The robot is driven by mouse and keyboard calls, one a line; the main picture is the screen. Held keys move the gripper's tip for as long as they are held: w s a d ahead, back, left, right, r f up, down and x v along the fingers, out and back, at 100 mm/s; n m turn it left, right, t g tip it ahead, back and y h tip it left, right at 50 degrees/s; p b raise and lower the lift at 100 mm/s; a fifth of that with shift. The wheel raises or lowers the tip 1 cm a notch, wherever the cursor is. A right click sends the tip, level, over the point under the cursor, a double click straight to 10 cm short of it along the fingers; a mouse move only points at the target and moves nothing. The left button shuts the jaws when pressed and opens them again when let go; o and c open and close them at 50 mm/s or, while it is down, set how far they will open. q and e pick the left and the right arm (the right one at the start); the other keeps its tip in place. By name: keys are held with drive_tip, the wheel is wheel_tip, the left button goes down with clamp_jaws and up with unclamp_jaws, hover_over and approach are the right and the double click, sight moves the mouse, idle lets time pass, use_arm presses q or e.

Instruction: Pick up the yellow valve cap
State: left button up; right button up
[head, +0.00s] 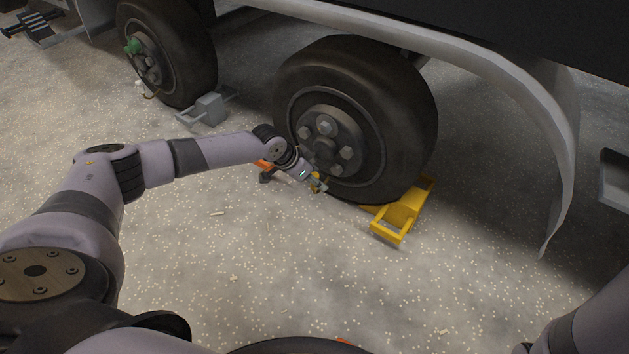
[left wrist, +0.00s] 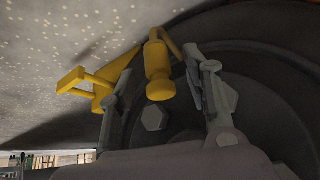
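The yellow valve cap (left wrist: 158,72) is a small ridged cylinder on a bent yellow stem in the left wrist view, in front of the dark wheel. My left gripper (left wrist: 163,78) is open, with one finger on each side of the cap; a gap shows on both sides. In the head view my left gripper (head: 319,185) is low beside the near wheel (head: 395,115), and a bit of yellow shows there, mostly hidden by the fingers. My right gripper is not in view; only part of my right arm shows at the lower right.
A yellow wheel chock (head: 397,220) sits against the near tyre, right of my left gripper. An orange item (head: 264,167) is partly hidden behind my left wrist. A grey chock (head: 206,110) stands by the far wheel (head: 185,55). The speckled floor in front is mostly clear.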

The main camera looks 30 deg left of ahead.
use_arm(q)
drive_tip(key=c, duration=0.8)
